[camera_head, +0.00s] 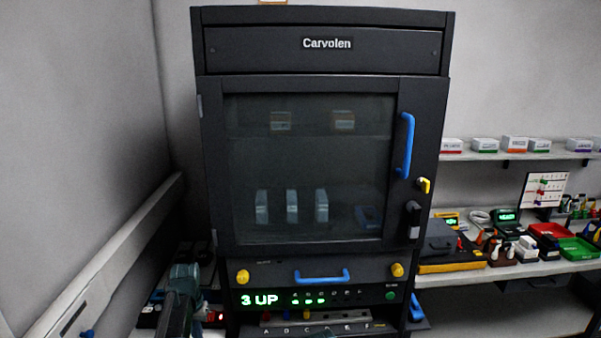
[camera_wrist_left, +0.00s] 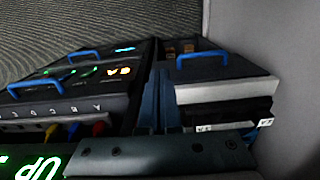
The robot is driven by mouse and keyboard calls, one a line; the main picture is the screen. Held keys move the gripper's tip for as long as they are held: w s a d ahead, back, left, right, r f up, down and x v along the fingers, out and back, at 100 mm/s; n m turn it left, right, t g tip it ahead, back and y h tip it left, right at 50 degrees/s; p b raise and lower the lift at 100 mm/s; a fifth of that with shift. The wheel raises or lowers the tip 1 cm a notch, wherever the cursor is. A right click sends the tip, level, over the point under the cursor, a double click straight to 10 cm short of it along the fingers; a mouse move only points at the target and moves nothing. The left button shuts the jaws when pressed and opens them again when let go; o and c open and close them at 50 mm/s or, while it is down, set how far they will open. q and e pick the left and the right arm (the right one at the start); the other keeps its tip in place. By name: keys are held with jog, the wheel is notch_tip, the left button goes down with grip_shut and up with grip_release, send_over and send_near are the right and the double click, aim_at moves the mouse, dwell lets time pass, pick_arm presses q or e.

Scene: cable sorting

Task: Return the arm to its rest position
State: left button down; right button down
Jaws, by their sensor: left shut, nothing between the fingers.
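My left gripper (camera_head: 184,272) is at the lower left of the head view, in front of the left side of the dark Carvolen cabinet (camera_head: 323,158). In the left wrist view its two blue-grey fingers (camera_wrist_left: 160,88) are together, with nothing between them. They point toward a gap between a lettered, lit panel and a dark unit with a blue handle (camera_wrist_left: 202,57). I cannot tell whether the fingers touch either one. My right gripper is in neither view.
The cabinet's glass door is closed, with a blue handle (camera_head: 407,146). Below are a drawer handle (camera_head: 321,276), a green "3 UP" display (camera_head: 259,300) and a lettered strip (camera_head: 310,330). A wall closes the left. Shelves with boxes and trays (camera_head: 578,249) stand right.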

pick_arm(q)
jog(key=s+d+m+y, duration=0.1)
jog(key=s+d+m, duration=0.3)
jog(key=s+d, duration=1.7)
jog(key=shift+d, duration=1.1)
jog(key=shift+s+r, duration=0.1)
